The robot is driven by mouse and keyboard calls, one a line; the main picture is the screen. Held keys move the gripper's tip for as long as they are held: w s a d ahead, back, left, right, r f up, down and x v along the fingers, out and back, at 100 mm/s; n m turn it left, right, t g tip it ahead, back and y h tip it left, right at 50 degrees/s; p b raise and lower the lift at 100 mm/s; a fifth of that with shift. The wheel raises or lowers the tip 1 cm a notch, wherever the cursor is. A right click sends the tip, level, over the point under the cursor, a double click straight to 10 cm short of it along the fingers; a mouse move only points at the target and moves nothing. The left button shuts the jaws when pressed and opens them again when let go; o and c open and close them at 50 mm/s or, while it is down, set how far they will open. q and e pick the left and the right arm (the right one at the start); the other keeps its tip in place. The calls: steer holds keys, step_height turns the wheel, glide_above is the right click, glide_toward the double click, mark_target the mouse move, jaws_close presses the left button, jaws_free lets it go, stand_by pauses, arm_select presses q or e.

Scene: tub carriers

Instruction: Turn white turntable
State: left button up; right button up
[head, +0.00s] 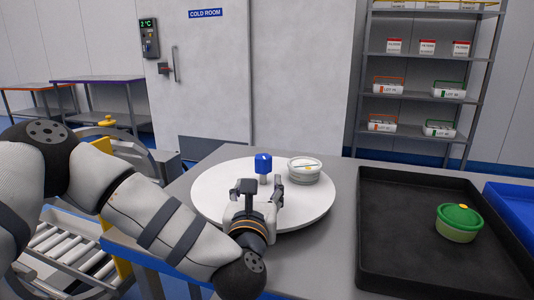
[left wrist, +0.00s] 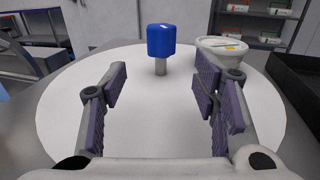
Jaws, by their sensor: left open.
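The white turntable (head: 220,197) is a round disc on the grey table, and it fills the middle of the left wrist view (left wrist: 160,120). A blue knob (head: 263,163) on a short grey post stands up from it; the knob is also in the left wrist view (left wrist: 161,40). A white lidded tub (head: 304,170) sits on the disc to the right of the knob. My left gripper (head: 260,188) is open over the disc, on the near side of the knob. In the left wrist view the knob stands beyond the open fingers, with nothing between them. My right gripper is not in view.
A black tray (head: 400,277) on the right of the table (head: 333,235) holds a green-lidded tub (head: 459,222). A blue tray (head: 515,205) lies at the far right. A roller conveyor (head: 75,255) is at the left; a shelf rack (head: 420,100) stands behind.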

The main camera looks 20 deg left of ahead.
mark_target(262, 168)
arm_select(q)
steer(key=shift+w, duration=0.3)
steer(key=shift+w+a+r, duration=0.1)
steer(key=shift+w+r, duration=0.1)
steer(key=shift+w, duration=0.05)
steer(key=x, duration=0.8)
steer(key=shift+w+f+b, duration=0.1)
steer(key=shift+w+b, duration=0.3)
steer(key=shift+w+a, duration=0.2)
steer(key=shift+w, duration=0.4)
jaws_close()
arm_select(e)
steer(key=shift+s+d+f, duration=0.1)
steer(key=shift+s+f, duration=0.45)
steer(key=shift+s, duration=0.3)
